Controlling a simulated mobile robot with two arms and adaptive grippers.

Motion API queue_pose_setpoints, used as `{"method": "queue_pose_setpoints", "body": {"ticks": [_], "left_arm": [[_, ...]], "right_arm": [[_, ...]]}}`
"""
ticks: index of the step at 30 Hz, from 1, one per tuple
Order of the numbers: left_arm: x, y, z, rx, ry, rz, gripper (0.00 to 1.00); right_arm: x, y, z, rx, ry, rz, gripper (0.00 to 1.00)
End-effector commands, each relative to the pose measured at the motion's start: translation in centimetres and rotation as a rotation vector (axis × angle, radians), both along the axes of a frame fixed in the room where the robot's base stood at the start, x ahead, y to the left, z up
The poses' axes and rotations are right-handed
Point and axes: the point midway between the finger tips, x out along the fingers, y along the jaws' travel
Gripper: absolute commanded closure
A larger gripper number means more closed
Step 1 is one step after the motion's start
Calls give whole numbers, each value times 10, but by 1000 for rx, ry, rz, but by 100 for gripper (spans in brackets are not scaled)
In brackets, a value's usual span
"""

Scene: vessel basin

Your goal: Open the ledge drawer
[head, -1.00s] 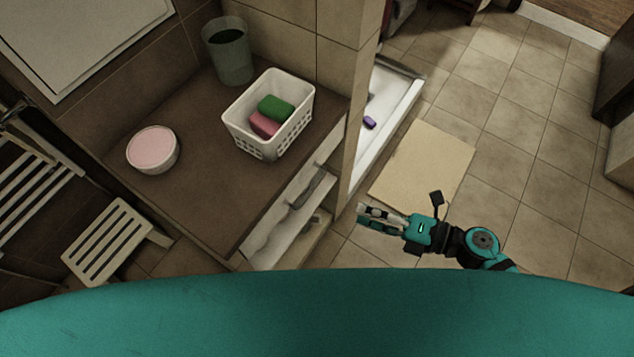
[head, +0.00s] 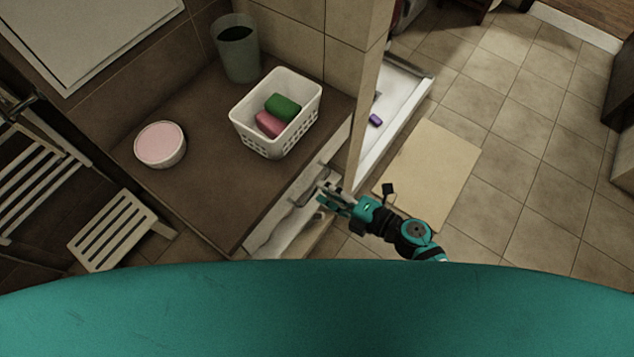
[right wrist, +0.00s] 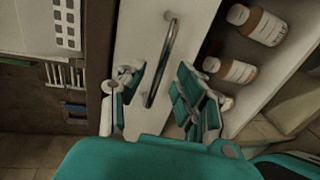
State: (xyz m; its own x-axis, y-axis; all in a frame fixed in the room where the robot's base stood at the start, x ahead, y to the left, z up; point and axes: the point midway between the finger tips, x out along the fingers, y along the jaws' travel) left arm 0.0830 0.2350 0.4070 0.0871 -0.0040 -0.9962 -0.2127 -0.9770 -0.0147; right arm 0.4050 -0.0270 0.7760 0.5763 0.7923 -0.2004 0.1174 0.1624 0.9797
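The ledge drawer has a pale front (head: 274,226) under the brown ledge top; it also shows in the right wrist view (right wrist: 138,35). It looks shut against the ledge. Its curved metal handle (right wrist: 162,62) shows clearly in the right wrist view. My right gripper (head: 325,193) is at the drawer front in the head view. In the right wrist view my right gripper (right wrist: 158,76) is open, one finger on each side of the handle, with gaps left. I cannot tell how deep the fingers reach. My left gripper is not in view.
On the ledge (head: 205,205) stand a white basket (head: 275,138) with a green and a pink item, a pink-topped bowl (head: 160,145) and a grey bin (head: 237,50).

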Motion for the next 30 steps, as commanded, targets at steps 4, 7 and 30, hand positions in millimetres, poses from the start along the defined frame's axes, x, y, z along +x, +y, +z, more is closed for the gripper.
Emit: {"method": "queue_pose_setpoints", "body": {"ticks": [4,7,30], "left_arm": [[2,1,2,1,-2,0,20],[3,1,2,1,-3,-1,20],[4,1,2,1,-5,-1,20]], "right_arm": [[13,16,-4,1,-1,-1,67],[17,22,-5,0,0,-1,67],[18,25,-7,-1,-1,0,100]]}}
